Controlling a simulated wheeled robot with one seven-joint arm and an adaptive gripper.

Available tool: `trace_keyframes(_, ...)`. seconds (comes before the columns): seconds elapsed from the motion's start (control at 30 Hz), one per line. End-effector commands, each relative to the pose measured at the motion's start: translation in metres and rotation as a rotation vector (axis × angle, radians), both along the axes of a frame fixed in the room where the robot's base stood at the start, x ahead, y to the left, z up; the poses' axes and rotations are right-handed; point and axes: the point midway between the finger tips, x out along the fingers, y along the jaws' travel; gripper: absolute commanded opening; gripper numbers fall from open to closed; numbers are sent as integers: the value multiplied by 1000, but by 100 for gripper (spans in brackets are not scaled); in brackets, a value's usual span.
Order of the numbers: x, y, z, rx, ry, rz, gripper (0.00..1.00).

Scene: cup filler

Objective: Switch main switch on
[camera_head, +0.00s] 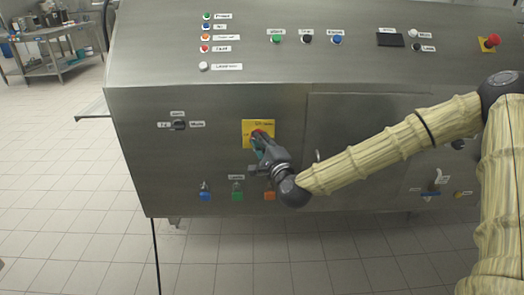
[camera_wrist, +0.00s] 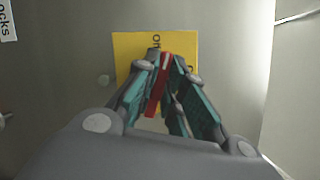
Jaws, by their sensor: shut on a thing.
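The main switch shows as a red handle (camera_wrist: 159,88) on a yellow plate (camera_wrist: 128,48) in the wrist view. In the head view the yellow plate (camera_head: 247,127) sits on the front of the steel machine, with a bit of the red handle (camera_head: 257,133) showing. My gripper (camera_wrist: 163,72) is shut on the red handle, with one teal-padded finger on each side of it. My gripper also shows in the head view (camera_head: 258,143), at the plate's lower right. The fingers hide part of the handle and plate, so the switch's exact setting is hard to tell.
A black selector switch (camera_head: 179,125) is to the left of the plate. A red emergency button (camera_head: 492,40) is at the upper right. A shelf (camera_head: 90,108) juts out at the left.

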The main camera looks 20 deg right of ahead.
Motion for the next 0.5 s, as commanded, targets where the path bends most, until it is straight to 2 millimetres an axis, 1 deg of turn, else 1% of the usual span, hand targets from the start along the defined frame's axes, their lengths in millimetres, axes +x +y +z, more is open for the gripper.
trace_keyframes(0.03,0,1,-9,37,-12,1,0)
trace_keyframes(0.5,0,2,-9,409,-118,2,0)
